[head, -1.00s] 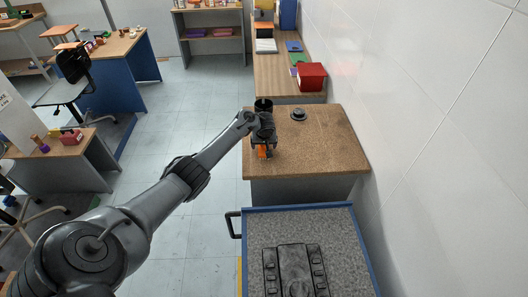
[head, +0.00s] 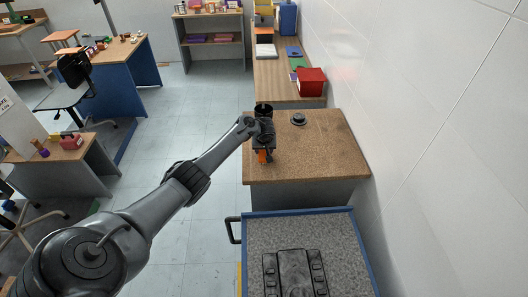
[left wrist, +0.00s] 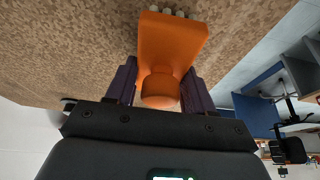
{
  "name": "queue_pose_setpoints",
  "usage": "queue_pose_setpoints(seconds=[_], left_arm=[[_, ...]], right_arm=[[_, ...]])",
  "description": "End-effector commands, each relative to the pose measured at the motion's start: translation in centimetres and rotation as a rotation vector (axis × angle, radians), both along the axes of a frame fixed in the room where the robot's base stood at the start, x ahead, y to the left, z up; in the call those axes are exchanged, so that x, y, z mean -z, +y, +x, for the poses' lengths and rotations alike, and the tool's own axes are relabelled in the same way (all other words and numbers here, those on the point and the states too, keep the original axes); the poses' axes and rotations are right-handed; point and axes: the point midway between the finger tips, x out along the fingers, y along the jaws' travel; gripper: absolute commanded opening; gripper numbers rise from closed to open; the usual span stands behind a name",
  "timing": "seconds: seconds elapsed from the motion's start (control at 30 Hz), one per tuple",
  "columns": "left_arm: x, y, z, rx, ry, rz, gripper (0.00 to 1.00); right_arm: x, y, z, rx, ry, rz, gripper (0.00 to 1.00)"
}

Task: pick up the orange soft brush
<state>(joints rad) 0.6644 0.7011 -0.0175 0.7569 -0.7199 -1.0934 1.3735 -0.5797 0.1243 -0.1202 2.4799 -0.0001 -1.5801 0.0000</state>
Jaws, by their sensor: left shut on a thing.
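The orange soft brush (left wrist: 170,45) is large in the left wrist view, with pale bristles at its far end. It also shows as a small orange patch in the head view (head: 262,157). My left gripper (left wrist: 160,82) is shut on the brush, one dark finger on each side of its rounded end. In the head view my left gripper (head: 263,152) is over the left part of the brown table (head: 315,150). I cannot tell whether the brush still touches the table. My right gripper is not in view.
A small dark round object (head: 299,119) sits on the brown table's far part. A red box (head: 311,82) stands on the bench behind. A blue-edged cart (head: 345,235) is in front, and a white wall (head: 430,120) bounds the right.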

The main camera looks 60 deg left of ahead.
Motion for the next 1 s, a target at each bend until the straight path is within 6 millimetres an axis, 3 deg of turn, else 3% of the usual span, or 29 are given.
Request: queue_pose_setpoints(seconds=[0.23, 0.43, 0.7, 1.0], left_arm=[[-1.4, 0.0, 0.0, 0.0, -0.001, 0.0, 0.2], [-4.7, 0.0, 0.0, -0.001, -0.003, -0.002, 0.2], [-7.7, -6.0, 1.4, 0.004, -0.002, -0.004, 0.2], [-10.2, -10.1, 2.2, 0.001, -0.001, -0.002, 0.2]], right_arm=[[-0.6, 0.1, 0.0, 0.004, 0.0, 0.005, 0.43], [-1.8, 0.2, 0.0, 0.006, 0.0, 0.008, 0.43], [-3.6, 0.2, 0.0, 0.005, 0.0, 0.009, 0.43], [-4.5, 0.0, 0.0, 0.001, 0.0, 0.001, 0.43]])
